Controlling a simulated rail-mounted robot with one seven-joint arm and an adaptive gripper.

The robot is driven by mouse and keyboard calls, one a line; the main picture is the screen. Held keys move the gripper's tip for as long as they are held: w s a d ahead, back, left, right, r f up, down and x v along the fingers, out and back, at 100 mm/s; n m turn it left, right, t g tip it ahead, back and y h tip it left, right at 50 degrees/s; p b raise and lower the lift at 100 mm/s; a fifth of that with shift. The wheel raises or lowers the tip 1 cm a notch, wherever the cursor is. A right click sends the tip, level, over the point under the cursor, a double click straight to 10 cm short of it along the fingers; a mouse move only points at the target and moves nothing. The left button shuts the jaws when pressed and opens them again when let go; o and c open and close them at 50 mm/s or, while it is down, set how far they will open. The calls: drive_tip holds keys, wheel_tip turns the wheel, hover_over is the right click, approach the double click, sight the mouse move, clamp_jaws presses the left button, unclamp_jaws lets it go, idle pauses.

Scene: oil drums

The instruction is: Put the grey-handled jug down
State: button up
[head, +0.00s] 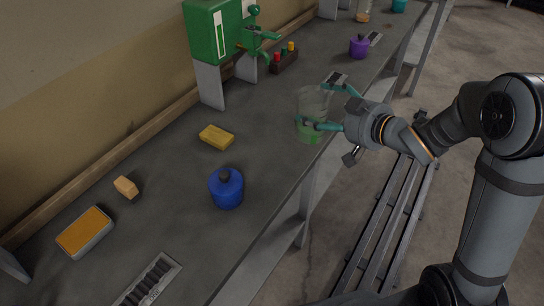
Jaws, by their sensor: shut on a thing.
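A clear jug (311,131) with green liquid in its lower part stands upright near the front edge of the bench (255,165) in the head view. My gripper (315,105) reaches in from the right, with its teal fingers around the jug's sides, shut on it. The jug's grey handle cannot be made out. I cannot tell whether the jug's base touches the bench top or is slightly above it.
A blue jar (227,188), a yellow sponge (216,137) and a purple jar (359,47) stand on the bench. A green machine (215,32) is at the back, near a rack of coloured pieces (284,62). Bench top left of the jug is clear.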

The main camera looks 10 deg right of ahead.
drive_tip(key=shift+w+a+f+p, duration=0.15)
drive_tip(key=shift+w+a+f, duration=0.7)
drive_tip(key=shift+a+f, duration=0.9)
drive_tip(key=shift+w+a+f+p, duration=0.1)
drive_tip(key=shift+w+a+f, duration=0.7)
drive_tip(key=shift+a+f, duration=0.95)
drive_tip(key=shift+w+a+f+p, duration=0.15)
drive_tip(key=shift+w+a+f, duration=0.7)
drive_tip(key=shift+a+f, duration=0.9)
drive_tip(key=shift+d+f, duration=0.2)
drive_tip(key=shift+f, duration=0.15)
drive_tip(key=o, duration=1.3)
drive_tip(key=shift+r, duration=0.15)
drive_tip(key=shift+s+r, duration=0.1)
drive_tip(key=shift+s, duration=0.05)
drive_tip(key=b+v, duration=0.2)
drive_tip(key=v, duration=0.9)
drive_tip(key=shift+s+d, duration=0.2)
drive_tip(key=shift+s, duration=0.15)
drive_tip(key=shift+r, duration=0.15)
